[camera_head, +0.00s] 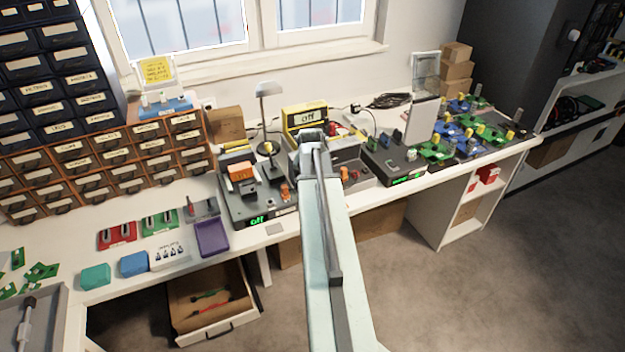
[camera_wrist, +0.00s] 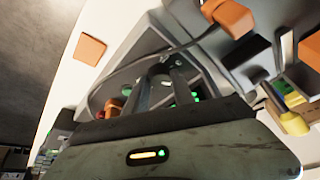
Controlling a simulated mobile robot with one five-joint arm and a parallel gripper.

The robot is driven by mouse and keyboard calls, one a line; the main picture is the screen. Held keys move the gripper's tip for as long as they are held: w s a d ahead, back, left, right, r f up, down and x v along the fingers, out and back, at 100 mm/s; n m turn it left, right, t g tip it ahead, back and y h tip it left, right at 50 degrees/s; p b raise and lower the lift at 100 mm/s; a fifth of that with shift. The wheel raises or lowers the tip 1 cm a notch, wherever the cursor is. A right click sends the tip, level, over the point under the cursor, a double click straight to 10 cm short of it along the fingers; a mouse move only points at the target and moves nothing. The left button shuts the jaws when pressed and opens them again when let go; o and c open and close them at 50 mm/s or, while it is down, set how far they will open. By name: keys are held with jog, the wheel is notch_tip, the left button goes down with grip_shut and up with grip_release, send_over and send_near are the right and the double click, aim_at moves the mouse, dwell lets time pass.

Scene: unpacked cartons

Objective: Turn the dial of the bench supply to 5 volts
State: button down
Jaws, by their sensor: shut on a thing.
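A yellow-framed unit (camera_head: 305,117) with a display reading "Off" stands at the back of the bench; I take it to be the bench supply, but cannot be sure. My gripper (camera_head: 311,138) is just in front of it in the head view, and my arm covers what lies below. In the wrist view my gripper (camera_wrist: 168,68) has its fingers close together over a dark grey panel with small green lights. It is shut on a small part there, which the fingers mostly hide. I cannot make out the dial's marks or its setting.
A dark station (camera_head: 258,212) with a green "Off" display stands left of my arm. A lamp (camera_head: 269,90) rises behind it. A purple tray (camera_head: 212,238) lies at the bench's front edge. An open drawer (camera_head: 218,331) sticks out below.

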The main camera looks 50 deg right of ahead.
jog(key=c, duration=1.1)
grip_release()
jog(key=p+v, duration=0.7)
jog(key=shift+a+r, duration=0.15)
jog(key=shift+r, duration=0.15)
